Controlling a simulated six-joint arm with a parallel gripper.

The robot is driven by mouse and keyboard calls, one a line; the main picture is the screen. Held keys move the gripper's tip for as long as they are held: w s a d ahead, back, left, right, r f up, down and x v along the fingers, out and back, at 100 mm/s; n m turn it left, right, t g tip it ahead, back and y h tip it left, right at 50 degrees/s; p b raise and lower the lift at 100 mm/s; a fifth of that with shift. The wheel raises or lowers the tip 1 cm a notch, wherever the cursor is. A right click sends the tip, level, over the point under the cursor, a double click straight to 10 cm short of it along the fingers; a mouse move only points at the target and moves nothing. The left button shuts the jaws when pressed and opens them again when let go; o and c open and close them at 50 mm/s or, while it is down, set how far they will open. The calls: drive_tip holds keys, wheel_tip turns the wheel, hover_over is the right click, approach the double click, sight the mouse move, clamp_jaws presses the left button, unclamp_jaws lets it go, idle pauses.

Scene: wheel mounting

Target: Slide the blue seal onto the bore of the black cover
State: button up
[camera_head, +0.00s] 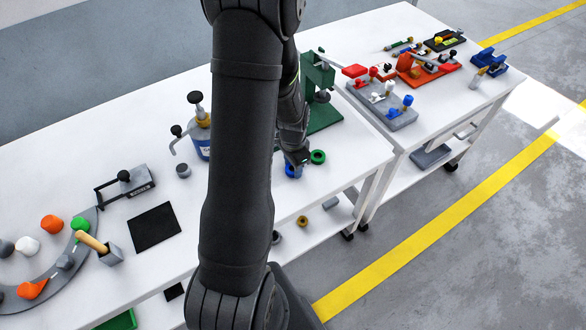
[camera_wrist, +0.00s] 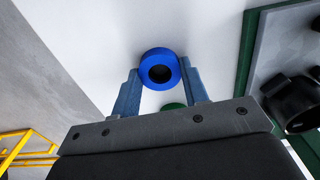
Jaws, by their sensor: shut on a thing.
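The blue seal (camera_wrist: 163,54) is a thick ring with a dark hole at its middle. My gripper (camera_wrist: 160,72) is shut on it, one finger on each side, in the wrist view. In the head view the seal (camera_head: 292,171) shows below my gripper (camera_head: 297,163), near the table's front edge; my arm hides part of the area. A black hollow round part (camera_wrist: 292,102), which looks like the black cover, is at the right of the wrist view, apart from the seal. It appears as a dark round part (camera_head: 322,97) on the green stand in the head view.
A green ring (camera_head: 318,156) lies on the white table beside my gripper. A tall green stand (camera_head: 318,72) rises behind it. A blue container with a pump top (camera_head: 199,130) stands left of my arm. A second table with fixtures is at the right.

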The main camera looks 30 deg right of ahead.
drive_tip(key=shift+r, duration=0.15)
drive_tip(key=shift+r, duration=0.5)
drive_tip(key=r, duration=0.3)
drive_tip(key=shift+s+d+r, duration=0.15)
drive_tip(key=shift+s+r, duration=0.05)
drive_tip(key=shift+s, duration=0.05)
drive_tip(key=s+d+r, duration=0.3)
drive_tip(key=s+r, duration=0.3)
drive_tip(key=s, duration=0.4)
drive_tip(key=shift+s+r, duration=0.2)
drive_tip(key=shift+s, duration=0.15)
drive_tip(key=shift+o, duration=0.7)
drive_tip(key=shift+c, duration=1.4)
